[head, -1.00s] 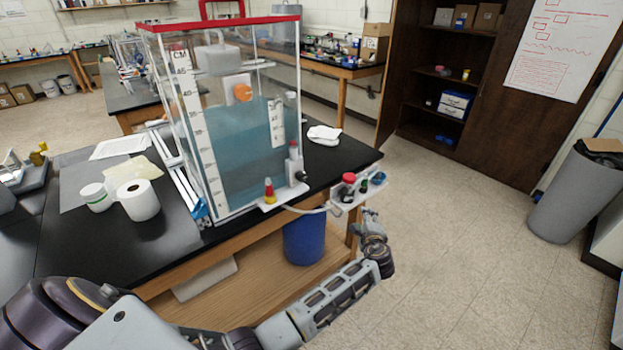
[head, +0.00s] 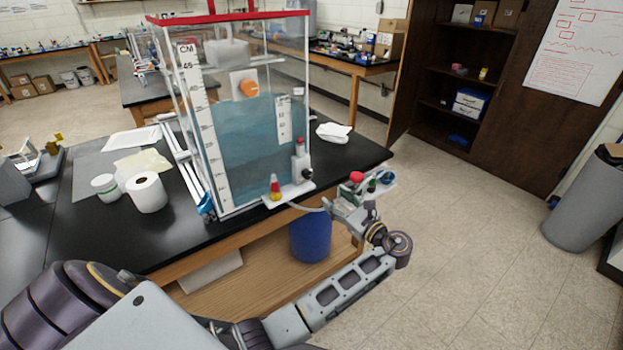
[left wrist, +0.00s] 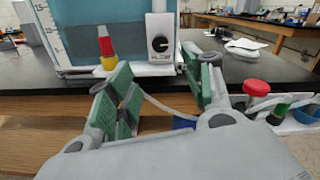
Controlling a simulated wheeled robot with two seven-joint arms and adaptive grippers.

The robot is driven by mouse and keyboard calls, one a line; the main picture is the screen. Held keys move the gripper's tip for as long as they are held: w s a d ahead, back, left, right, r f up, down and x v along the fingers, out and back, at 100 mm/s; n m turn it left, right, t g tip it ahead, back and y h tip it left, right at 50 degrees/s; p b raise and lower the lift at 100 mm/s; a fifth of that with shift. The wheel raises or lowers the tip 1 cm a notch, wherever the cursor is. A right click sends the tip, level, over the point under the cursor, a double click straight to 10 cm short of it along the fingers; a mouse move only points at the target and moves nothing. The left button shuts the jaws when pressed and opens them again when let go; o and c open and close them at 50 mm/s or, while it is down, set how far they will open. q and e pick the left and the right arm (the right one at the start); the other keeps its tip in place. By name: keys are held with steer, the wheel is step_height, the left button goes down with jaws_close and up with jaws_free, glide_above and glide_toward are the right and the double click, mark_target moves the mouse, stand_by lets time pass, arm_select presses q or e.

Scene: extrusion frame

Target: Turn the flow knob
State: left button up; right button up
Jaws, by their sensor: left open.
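The flow knob is a round black knob (head: 306,174) on a pale upright block at the lower right front of the water tank (head: 250,140). In the left wrist view the knob (left wrist: 160,44) shows a white mark and faces me, above and beyond the fingertips. My left gripper (head: 341,203) is at the table's front edge, right of and nearer than the knob. In the left wrist view my left gripper (left wrist: 163,80) has its green-padded fingers spread, with nothing between them. It is apart from the knob. My right gripper is not in view.
A red-and-yellow piece (head: 275,188) stands left of the knob. A thin hose (left wrist: 165,108) crosses below the knob. A small shelf with a red cap (left wrist: 257,88) is close at the right of the gripper. A blue bin (head: 311,238) stands beneath.

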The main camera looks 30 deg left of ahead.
mark_target(309, 176)
arm_select(q)
steer(key=shift+m, duration=0.3)
steer(key=shift+w+a, duration=0.1)
steer(key=p+x, duration=0.1)
steer(key=x, duration=1.1)
steer(key=shift+a+r, duration=0.1)
steer(key=shift+w+a+p, duration=0.3)
steer(key=shift+a+p, duration=0.05)
steer(key=shift+a, duration=0.3)
steer(key=c, duration=1)
